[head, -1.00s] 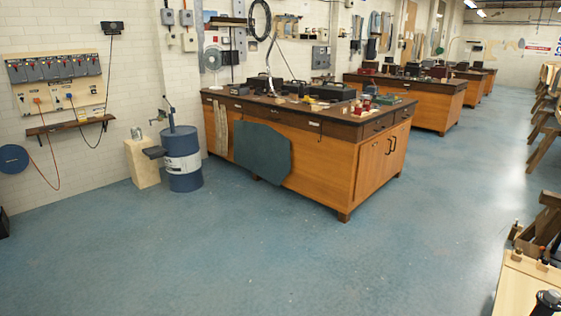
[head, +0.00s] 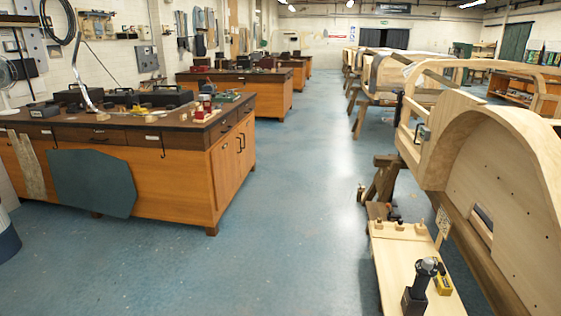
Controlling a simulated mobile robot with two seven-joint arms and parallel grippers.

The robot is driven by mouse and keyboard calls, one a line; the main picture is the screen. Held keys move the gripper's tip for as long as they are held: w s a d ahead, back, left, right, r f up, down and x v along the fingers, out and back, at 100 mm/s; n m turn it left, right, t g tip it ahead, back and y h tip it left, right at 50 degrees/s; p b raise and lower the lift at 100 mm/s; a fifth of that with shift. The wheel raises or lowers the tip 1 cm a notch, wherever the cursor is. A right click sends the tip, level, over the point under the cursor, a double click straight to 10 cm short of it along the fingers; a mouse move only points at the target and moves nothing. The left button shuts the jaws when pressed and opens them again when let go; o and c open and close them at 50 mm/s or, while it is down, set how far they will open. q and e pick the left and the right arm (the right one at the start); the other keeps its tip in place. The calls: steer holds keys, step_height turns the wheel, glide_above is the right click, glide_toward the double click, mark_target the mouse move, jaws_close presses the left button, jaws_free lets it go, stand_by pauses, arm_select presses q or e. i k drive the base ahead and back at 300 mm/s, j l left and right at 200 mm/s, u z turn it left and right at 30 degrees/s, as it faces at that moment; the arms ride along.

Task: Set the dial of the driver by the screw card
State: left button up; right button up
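A black upright tool with a grey top (head: 420,285), which looks like the driver, stands on a pale wooden bench top (head: 392,262) at the lower right. Its dial and setting are too small to read. A small pale card with dark marks (head: 444,222), possibly the screw card, stands at the bench's far right corner beside the wooden bodyframe. Its marks are not legible from here. A small yellow and black object (head: 443,284) sits just right of the black tool. Neither of my grippers is in view.
A large wooden bodyframe (head: 500,165) on trestles stands along the right, close behind the bench. A wooden cabinet with a dark top (head: 180,180) stands at the left. The blue floor (head: 290,220) between them is clear.

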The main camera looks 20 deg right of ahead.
mark_target(427, 263)
steer(key=i+z, duration=0.3)
steer(key=z, duration=0.2)
steer(key=i+j+z, duration=0.2)
steer(key=z, duration=0.3)
steer(key=i+j+z, duration=0.25)
steer(key=z, duration=0.25)
steer(key=i+j+z, duration=0.15)
steer(key=j+z, duration=0.35)
steer(key=i+j+z, duration=0.25)
steer(key=j+z, duration=0.25)
steer(key=j, duration=0.2)
